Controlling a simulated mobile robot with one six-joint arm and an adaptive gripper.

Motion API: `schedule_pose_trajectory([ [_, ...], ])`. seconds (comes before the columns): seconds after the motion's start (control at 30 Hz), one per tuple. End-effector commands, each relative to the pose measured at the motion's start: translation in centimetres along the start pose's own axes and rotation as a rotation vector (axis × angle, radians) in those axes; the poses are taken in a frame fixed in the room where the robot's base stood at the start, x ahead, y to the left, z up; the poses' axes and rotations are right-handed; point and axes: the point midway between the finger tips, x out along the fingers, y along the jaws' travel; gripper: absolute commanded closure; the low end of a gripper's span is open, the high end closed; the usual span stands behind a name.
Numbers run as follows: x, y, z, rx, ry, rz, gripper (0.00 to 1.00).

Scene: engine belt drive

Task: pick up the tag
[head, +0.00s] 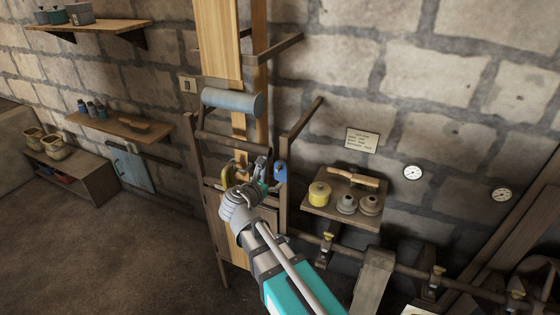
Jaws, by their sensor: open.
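No thing in the head view shows clearly as the tag. A small blue piece (281,172) sits just right of my gripper, and a yellow piece (228,173) shows just left of it; both are too small to identify. A pale card with lines of writing (362,140) is on the stone wall, up and right of the gripper. My gripper (258,167) is open in front of the wooden frame. Its fingers are small and partly hidden by my wrist, and I cannot tell whether they touch anything.
A blue-grey roller (233,102) is mounted on the wooden frame (193,135) above my gripper. A small shelf (325,211) at right holds a yellow tin (319,193), a brush (353,178) and two grey pots. A horizontal shaft (405,268) runs below. The floor at left (90,255) is clear.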

Motion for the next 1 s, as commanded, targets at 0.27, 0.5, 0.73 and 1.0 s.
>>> schedule_pose_trajectory([
  [0.27,-1.3,1.4,1.9,-0.079,-0.033,0.029,0.11],
  [0.5,-1.3,1.5,1.9,-0.081,-0.034,0.030,0.11],
  [0.73,-0.8,1.5,1.8,-0.079,-0.033,0.029,0.11],
  [1.0,2.3,1.7,1.8,-0.078,-0.034,0.028,0.11],
])
